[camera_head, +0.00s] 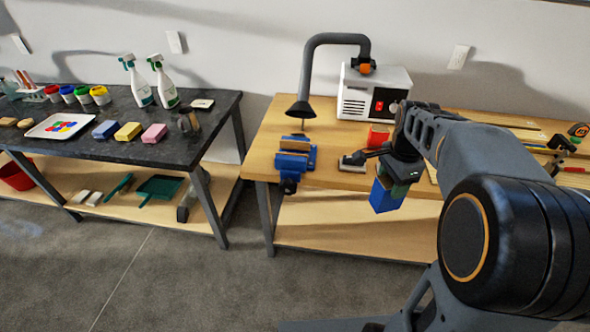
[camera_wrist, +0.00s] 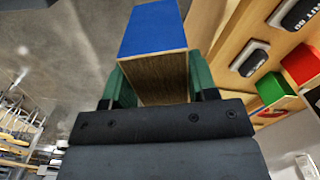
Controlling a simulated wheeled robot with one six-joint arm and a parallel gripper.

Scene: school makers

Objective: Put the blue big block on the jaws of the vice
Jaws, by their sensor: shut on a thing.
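The blue big block (camera_head: 384,197) is held in my gripper (camera_head: 398,183), in front of the wooden bench's front edge in the head view. In the wrist view the block (camera_wrist: 152,30) shows a blue face and a bare wood face, between the green fingers of my gripper (camera_wrist: 155,82). The blue vice (camera_head: 295,160) is mounted at the left front of the wooden bench, to the left of my gripper and apart from it. The top of its jaws looks clear.
The wooden bench (camera_head: 270,137) carries a fume arm (camera_head: 304,80), a white machine (camera_head: 352,92), a red block (camera_head: 379,136) and a sanding block (camera_head: 352,162). A dark table (camera_head: 100,150) on the left holds sponges, paint pots and spray bottles. A floor gap separates the tables.

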